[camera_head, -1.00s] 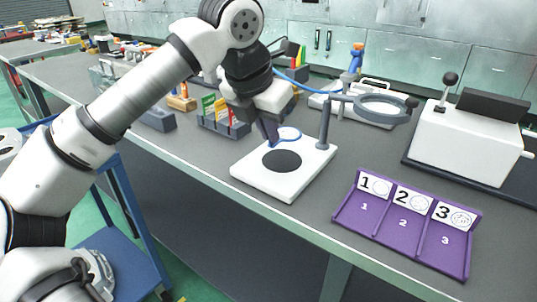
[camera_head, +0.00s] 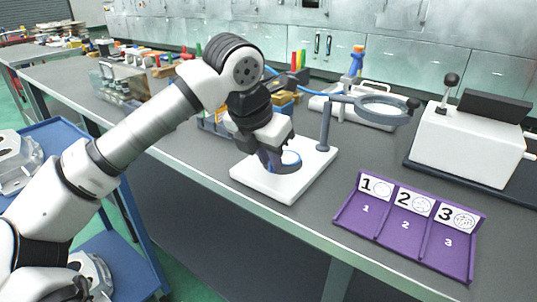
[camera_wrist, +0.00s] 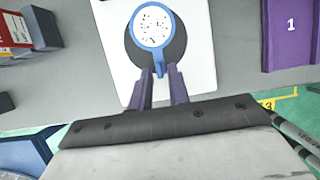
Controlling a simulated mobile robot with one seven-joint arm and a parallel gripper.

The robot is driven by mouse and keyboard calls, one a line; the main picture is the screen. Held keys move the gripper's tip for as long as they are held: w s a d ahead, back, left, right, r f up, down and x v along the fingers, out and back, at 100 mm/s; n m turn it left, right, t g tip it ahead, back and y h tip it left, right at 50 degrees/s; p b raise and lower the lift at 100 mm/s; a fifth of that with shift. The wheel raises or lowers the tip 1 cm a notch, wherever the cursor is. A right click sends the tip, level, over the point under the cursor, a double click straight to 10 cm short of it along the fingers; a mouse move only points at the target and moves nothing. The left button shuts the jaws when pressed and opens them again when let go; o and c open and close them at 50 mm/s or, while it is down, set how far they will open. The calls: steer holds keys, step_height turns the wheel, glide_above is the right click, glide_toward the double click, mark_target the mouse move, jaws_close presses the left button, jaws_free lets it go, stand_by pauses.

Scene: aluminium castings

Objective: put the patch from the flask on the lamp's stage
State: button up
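The patch, a white speckled disc in a blue ring with a short blue tab, shows in the wrist view (camera_wrist: 153,26) and in the head view (camera_head: 291,159). My gripper (camera_wrist: 160,75) has its two purple fingers on either side of the tab and appears shut on it. The lamp's stage is a white square plate (camera_head: 285,188) with a dark round spot (camera_wrist: 175,55). The patch is over that spot, toward its far side in the wrist view. I cannot tell whether it touches the stage. In the head view my gripper (camera_head: 272,158) hides part of the spot.
The lamp's post (camera_head: 325,125) rises at the stage's back right corner, with a ring magnifier (camera_head: 383,108) to its right. A purple tray (camera_head: 398,255) numbered 1 to 3 lies to the right. A white machine (camera_head: 465,145) stands behind it. Bare bench separates stage and tray.

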steer(key=shift+o, duration=0.7)
steer(key=shift+r, duration=0.25)
steer(key=p+v, duration=0.1)
steer(key=v, duration=1.1)
steer(key=shift+w, duration=0.1)
